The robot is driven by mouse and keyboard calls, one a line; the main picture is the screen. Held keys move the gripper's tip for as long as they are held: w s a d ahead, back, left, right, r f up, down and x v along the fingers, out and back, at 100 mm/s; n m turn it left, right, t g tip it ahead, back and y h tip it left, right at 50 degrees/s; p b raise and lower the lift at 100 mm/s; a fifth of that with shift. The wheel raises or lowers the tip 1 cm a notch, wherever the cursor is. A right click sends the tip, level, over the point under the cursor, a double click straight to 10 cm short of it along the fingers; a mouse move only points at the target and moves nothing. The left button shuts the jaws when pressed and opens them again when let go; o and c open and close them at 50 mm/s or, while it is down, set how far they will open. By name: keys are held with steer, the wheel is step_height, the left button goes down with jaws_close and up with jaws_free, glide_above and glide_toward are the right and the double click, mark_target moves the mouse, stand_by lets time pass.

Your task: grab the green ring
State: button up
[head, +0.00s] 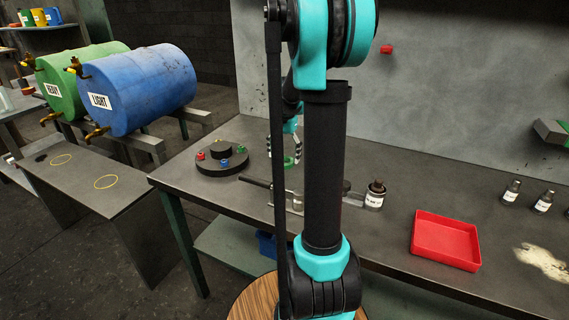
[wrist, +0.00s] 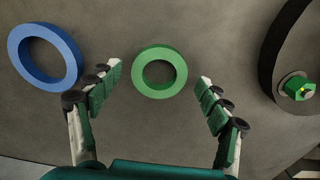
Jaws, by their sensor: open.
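The green ring (wrist: 144,70) lies flat on the grey bench surface in the wrist view, near the top middle. My gripper (wrist: 159,75) is open, with one finger on each side of the ring in the picture. The ring's hole shows bare grey surface, and I see no finger contact. In the head view my gripper (head: 292,140) is partly hidden behind my arm, and a bit of green shows just below it.
A larger blue ring (wrist: 20,50) lies left of the green one. A dark round stand (head: 222,169) with coloured knobs is close by; its edge and a green knob (wrist: 296,87) show at the wrist view's right. A red tray (head: 446,240) sits farther right on the bench (head: 400,215).

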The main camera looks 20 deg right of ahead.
steer(key=shift+f, duration=0.7)
steer(key=shift+c, duration=0.5)
steer(key=c, duration=1)
steer(key=shift+r, duration=0.15)
